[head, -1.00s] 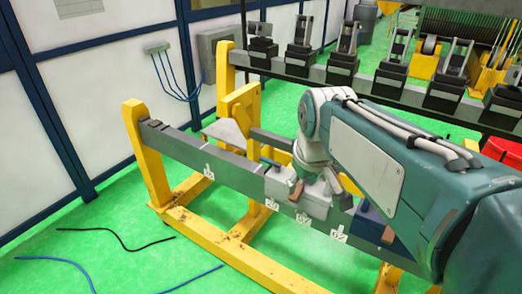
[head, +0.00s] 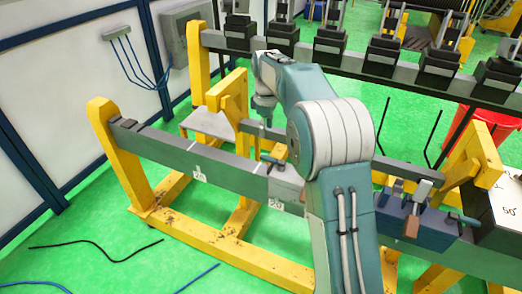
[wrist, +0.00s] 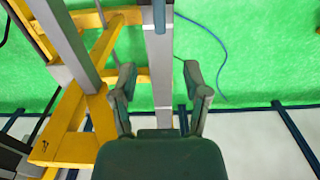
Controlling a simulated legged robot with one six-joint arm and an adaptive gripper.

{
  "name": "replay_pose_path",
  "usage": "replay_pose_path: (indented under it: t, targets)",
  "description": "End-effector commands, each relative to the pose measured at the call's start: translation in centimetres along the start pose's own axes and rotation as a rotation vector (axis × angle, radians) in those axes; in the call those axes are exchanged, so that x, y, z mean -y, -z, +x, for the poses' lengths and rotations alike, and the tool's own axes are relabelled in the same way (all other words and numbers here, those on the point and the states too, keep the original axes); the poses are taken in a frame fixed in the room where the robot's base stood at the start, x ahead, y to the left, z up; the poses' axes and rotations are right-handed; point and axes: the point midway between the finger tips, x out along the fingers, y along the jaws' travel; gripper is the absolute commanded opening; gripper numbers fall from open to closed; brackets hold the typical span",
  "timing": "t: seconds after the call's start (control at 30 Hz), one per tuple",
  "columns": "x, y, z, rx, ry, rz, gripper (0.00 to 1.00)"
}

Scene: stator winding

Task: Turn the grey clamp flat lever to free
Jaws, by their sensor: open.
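A grey clamp block (head: 287,188) sits on the long grey beam (head: 165,150) in the head view, partly hidden by my arm. A dark flat lever (head: 272,161) shows at its upper left. My wrist is above and left of the clamp; the fingers cannot be made out in that view. In the wrist view my gripper (wrist: 160,88) is open and empty, with its two fingers apart. The beam (wrist: 159,80) runs between and beyond the fingers. A blue-grey bar (wrist: 159,15) lies along it near the top edge; I cannot tell what it is.
A blue clamp (head: 425,226) with an upright handle sits further right on the beam. Yellow frame posts (head: 118,160) carry the beam. A rear rail holds several dark clamps (head: 385,50). A red bucket (head: 492,128) stands behind. Cables lie on the green floor at lower left.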

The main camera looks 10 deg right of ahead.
Motion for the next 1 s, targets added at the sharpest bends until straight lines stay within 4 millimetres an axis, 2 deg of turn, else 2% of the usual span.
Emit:
replay_pose_path:
  t: [0.17, 0.6, 0.8, 1.0]
  targets:
    - [0.0, 0.1, 1.6, 0.003, 0.002, -0.002, 0.60]
    - [0.2, 0.4, 9.3, 0.005, 0.000, -0.001, 0.60]
    - [0.1, 0.3, 10.7, 0.003, -0.001, 0.000, 0.60]
    - [0.2, 0.3, 10.8, 0.003, -0.002, 0.000, 0.60]
